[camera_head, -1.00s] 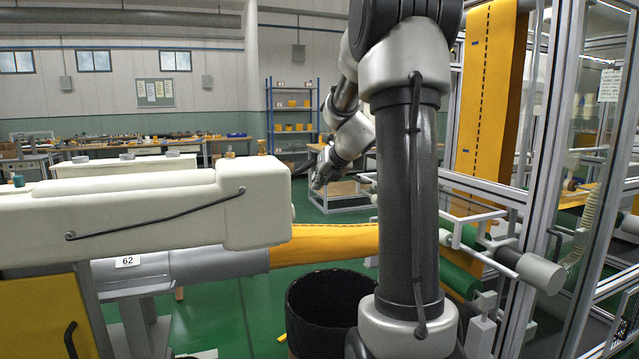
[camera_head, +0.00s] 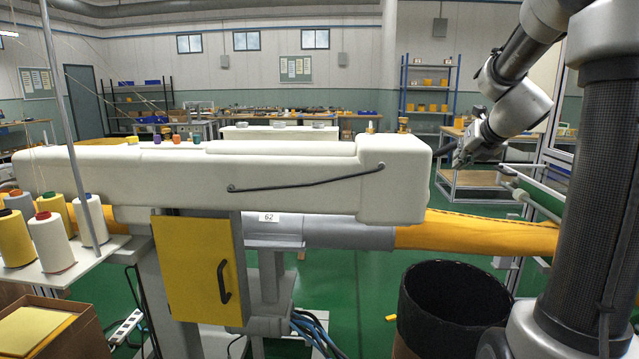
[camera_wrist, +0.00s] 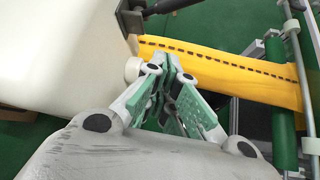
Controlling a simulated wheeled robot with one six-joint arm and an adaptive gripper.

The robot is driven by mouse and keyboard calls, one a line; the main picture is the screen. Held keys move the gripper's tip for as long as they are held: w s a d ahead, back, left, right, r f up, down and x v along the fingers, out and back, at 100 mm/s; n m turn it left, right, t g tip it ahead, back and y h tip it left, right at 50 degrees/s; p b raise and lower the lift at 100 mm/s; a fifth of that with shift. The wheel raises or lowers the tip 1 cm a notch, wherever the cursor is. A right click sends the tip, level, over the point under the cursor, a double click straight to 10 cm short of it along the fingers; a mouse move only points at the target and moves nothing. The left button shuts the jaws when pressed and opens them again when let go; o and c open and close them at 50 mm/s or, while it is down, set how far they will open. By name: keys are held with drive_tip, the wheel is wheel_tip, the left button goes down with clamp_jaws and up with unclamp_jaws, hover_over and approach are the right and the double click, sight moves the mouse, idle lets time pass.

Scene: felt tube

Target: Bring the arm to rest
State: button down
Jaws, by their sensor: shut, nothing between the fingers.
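My gripper (camera_head: 462,158) is held in the air just right of the white sewing machine arm's (camera_head: 393,180) end in the head view. Its green-padded fingers (camera_wrist: 172,85) are together and empty in the wrist view. The arm is bent, with its dark carbon link at the right edge of the head view. Below the gripper, the yellow felt tube (camera_head: 470,232) runs from the grey cylinder (camera_head: 350,236) toward the right; its dashed seam shows in the wrist view (camera_wrist: 225,65).
A black bin (camera_head: 452,300) stands on the green floor below the tube. Thread cones (camera_head: 50,240) and a cardboard box (camera_head: 45,330) are at left. Rollers (camera_wrist: 285,100) and a metal frame are at right. Open floor lies behind the tube.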

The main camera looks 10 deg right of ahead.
drive_tip(key=s+a+f+n+g+y, duration=0.1)
drive_tip(key=s+a+f+n+g, duration=0.25)
drive_tip(key=s+n, duration=0.6)
drive_tip(key=s+a+f+n+g+y, duration=0.1)
drive_tip(key=s+a+f+n+g, duration=0.2)
drive_tip(key=n, duration=1.1)
drive_tip(key=s+a+n, duration=0.4)
drive_tip(key=s+n, duration=0.4)
drive_tip(key=s, duration=0.1)
drive_tip(key=s+a+n+h, duration=0.1)
drive_tip(key=s+a+n, duration=0.4)
drive_tip(key=s+n, duration=0.3)
drive_tip(key=shift+s+a+r+n, duration=0.15)
drive_tip(key=shift+s+r+n, duration=0.05)
drive_tip(key=shift+s+n, duration=0.25)
